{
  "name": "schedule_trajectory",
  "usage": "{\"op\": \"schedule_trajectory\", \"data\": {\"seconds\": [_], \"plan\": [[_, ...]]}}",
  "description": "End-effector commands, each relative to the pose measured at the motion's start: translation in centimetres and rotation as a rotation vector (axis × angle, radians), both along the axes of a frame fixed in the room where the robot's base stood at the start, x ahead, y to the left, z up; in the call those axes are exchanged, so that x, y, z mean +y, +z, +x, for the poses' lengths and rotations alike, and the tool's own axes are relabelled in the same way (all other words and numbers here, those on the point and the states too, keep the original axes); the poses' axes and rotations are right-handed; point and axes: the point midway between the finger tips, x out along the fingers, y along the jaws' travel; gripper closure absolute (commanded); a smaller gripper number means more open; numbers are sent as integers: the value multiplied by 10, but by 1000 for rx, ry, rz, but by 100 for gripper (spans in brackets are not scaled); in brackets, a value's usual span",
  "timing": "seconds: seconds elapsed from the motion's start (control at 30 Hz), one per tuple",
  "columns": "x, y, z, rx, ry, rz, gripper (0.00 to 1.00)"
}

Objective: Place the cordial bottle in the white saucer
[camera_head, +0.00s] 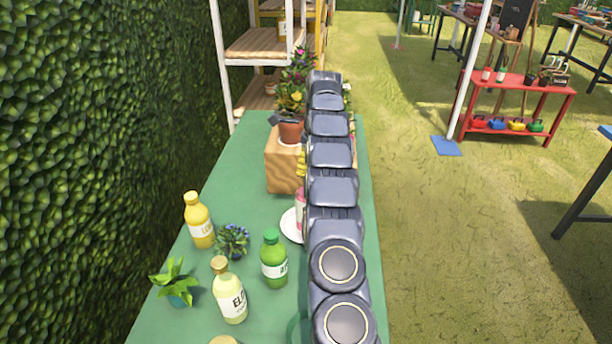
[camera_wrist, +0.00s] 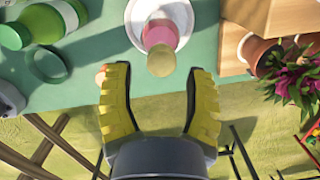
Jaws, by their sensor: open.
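A pink bottle (camera_wrist: 160,35) with a cream cap appears to stand upright in the white saucer (camera_wrist: 184,16) in the wrist view; its base is hidden. In the head view, slivers of the pink bottle (camera_head: 300,207) and saucer (camera_head: 290,227) show left of my arm. My gripper (camera_wrist: 159,71) is open and empty in the wrist view, its yellow-padded fingers apart, with the bottle's cap just beyond the gap between the tips. The pink bottle's label cannot be read, so I cannot confirm it is the cordial.
Yellow (camera_head: 199,222), pale-green (camera_head: 230,293) and green (camera_head: 273,260) bottles stand front left on the green table (camera_head: 214,186), near two small plants. A wooden crate (camera_head: 283,167) with a potted plant (camera_head: 291,128) stands behind the saucer. A green ring (camera_wrist: 51,65) lies near the edge.

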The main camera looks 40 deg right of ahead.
Motion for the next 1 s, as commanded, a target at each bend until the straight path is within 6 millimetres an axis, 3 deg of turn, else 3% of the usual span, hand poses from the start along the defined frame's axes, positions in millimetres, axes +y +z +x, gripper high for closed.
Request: {"op": "schedule_trajectory", "data": {"seconds": [0.23, 0.53, 0.63, 0.77, 0.87, 1.0], "plan": [[-2, 21, -1, -3, -1, -4, 47], [-1, 25, -3, 0, 3, 0, 47], [8, 32, -1, -3, 50, 0, 47], [44, 55, 2, -9, 233, 6, 47], [86, 80, -2, -17, 452, 8, 47], [148, 107, -22, -22, 779, 10, 47]]}}
